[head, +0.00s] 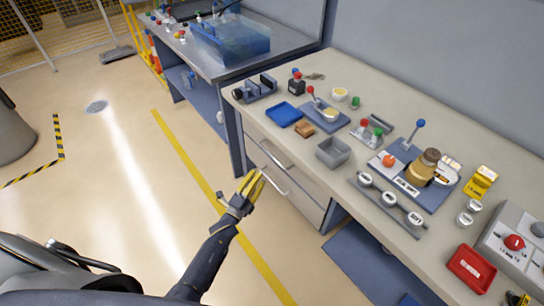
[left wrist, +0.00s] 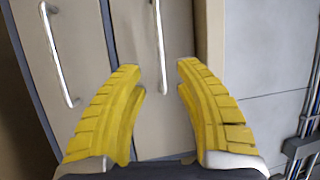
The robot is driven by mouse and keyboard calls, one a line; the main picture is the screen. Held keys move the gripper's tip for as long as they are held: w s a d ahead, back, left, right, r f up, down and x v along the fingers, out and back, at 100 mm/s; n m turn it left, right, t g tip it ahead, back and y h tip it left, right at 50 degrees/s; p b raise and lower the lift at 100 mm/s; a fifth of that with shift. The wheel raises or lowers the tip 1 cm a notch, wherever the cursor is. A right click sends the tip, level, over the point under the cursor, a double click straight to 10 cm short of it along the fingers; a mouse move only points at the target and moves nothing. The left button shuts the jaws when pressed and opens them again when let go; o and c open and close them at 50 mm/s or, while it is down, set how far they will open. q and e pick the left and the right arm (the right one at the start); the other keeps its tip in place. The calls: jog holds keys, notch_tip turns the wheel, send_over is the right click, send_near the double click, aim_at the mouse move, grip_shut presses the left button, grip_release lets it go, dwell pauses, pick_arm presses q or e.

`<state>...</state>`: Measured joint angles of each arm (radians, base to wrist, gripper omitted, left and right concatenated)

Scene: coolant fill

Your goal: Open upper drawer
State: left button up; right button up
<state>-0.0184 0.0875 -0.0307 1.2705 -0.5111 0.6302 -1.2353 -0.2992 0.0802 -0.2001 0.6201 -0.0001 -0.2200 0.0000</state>
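The upper drawer (head: 258,137) is in the cabinet under the workbench and looks closed, with a bar handle (head: 272,155) on its front. A second drawer with its own handle (head: 274,182) is below it. My left gripper (head: 258,183) is in front of the drawer fronts, open and empty. In the left wrist view its yellow fingers (left wrist: 160,78) point at the fronts. The handle nearer the bench top (left wrist: 160,45) lies ahead, between the fingertips in the picture; I see no contact. The other handle (left wrist: 56,55) is farther left. My right gripper is not in view.
The bench top (head: 300,155) holds a blue tray (head: 284,114), a grey bin (head: 333,153), a red tray (head: 471,268) and several fixtures. A second bench with a clear blue tank (head: 230,40) stands behind. Floor left of the drawers is clear, with a yellow line (head: 190,166).

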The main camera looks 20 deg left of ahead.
aim_at(272, 155)
pick_arm(q)
jog(key=x, duration=1.1)
jog(key=shift+w+d, duration=0.1)
jog(key=shift+w, duration=0.15)
jog(key=shift+o, duration=0.2)
jog(key=shift+r, duration=0.1)
grip_shut()
